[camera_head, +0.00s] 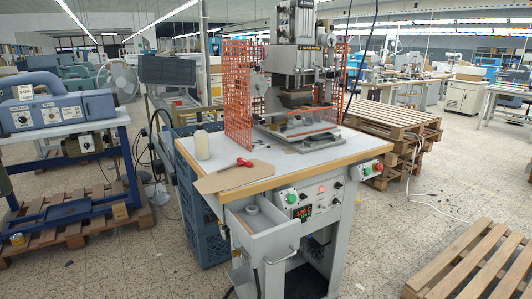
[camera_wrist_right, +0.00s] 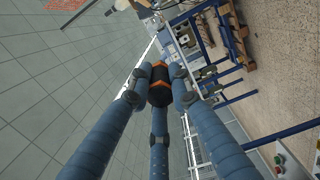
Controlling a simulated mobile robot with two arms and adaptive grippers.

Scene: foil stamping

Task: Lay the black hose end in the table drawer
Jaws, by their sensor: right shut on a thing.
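The table drawer (camera_head: 273,243) is pulled open at the front left of the stamping table (camera_head: 262,177). A small pale round item (camera_head: 251,210) lies inside it. My right gripper (camera_wrist_right: 160,84) shows only in the right wrist view, its three blue fingers closed around a black thing with orange bands (camera_wrist_right: 159,88). It is held in the air; I cannot tell for certain that it is the black hose end. A thin black line (camera_head: 257,283) hangs below the drawer. My left gripper is in neither view.
Blue crates (camera_head: 203,237) stand beside the table. A pallet (camera_head: 475,262) lies front right.

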